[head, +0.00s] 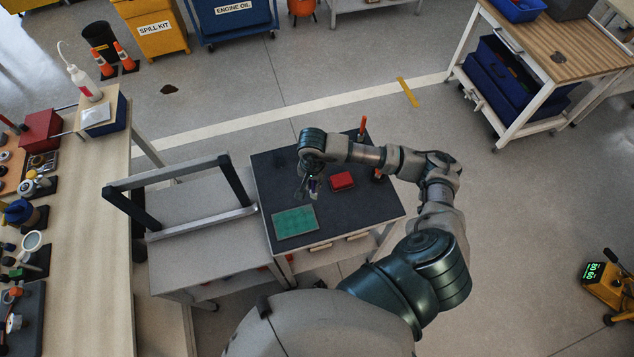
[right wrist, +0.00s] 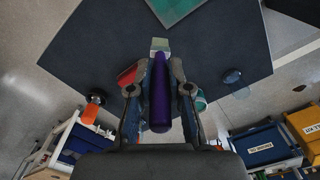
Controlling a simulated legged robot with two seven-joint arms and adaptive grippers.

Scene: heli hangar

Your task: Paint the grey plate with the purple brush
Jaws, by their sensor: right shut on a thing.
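The plate (head: 294,222) lies flat on the dark top of a small table (head: 345,220). It looks teal green with a thin grey edge, and it also shows at the top of the right wrist view (right wrist: 175,8). My right gripper (head: 309,190) is above the table, beyond the plate in the head view. It is shut on the purple brush (right wrist: 160,90), whose pale head (right wrist: 159,45) points toward the plate. In the right wrist view the brush head appears apart from the plate. My left gripper is not in view.
A red block (head: 342,181) lies on the table right of my gripper. An orange-topped item (head: 362,127) stands at the far edge. A grey cart with a raised dark frame (head: 183,190) adjoins the table at left. A long cluttered bench (head: 95,230) runs further left.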

